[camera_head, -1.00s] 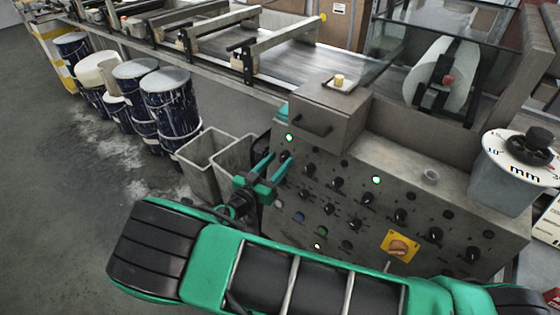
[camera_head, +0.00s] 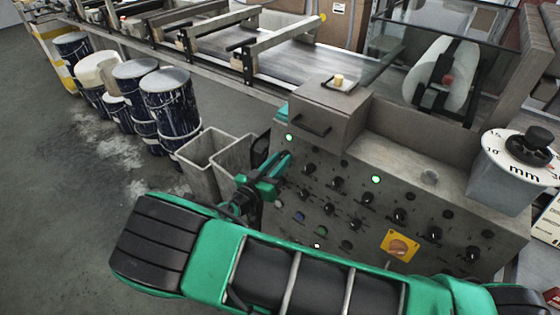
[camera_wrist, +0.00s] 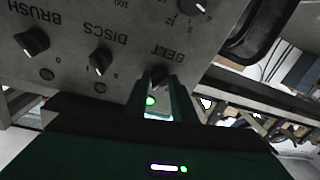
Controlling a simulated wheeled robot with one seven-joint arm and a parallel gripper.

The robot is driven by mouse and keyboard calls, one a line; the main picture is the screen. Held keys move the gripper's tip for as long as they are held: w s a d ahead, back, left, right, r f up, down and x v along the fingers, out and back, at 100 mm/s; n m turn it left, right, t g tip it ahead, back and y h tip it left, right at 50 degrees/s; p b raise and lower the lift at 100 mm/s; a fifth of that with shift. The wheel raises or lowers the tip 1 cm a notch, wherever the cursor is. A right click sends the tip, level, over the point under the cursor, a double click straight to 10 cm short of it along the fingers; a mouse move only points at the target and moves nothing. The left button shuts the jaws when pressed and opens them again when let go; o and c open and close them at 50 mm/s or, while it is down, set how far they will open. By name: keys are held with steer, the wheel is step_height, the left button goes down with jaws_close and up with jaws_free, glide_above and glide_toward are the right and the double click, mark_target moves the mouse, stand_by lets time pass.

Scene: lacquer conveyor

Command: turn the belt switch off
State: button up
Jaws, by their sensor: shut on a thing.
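The belt switch (camera_wrist: 160,75) is a dark knob under the upside-down BELT label on the grey control panel (camera_head: 330,170). In the wrist view, my gripper (camera_wrist: 161,82) has its two green fingers on either side of this knob, shut on it. In the head view, my gripper (camera_head: 282,165) reaches the panel's upper left, and its fingers hide the knob. A green lamp (camera_head: 289,137) is lit above the fingers. A green light also glows between the fingers in the wrist view (camera_wrist: 150,101).
The DISCS knob (camera_wrist: 100,61) and BRUSH knob (camera_wrist: 33,41) sit beside the belt switch. A yellow plate with a larger knob (camera_head: 399,245) is lower on the panel. Grey bins (camera_head: 205,162) and paint-stained drums (camera_head: 168,100) stand left of the panel.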

steer(key=n+y, duration=0.1)
steer(key=n, duration=0.3)
steer(key=n+y, duration=0.1)
steer(key=n, duration=0.7)
steer(key=shift+a+r+g+y, duration=0.1)
steer(key=shift+r+g+y, duration=0.1)
steer(key=shift+g+y, duration=0.2)
steer(key=shift+n, duration=0.3)
steer(key=o, duration=1)
steer(key=shift+o, duration=0.3)
steer(key=v, duration=1)
steer(key=shift+s, duration=0.3)
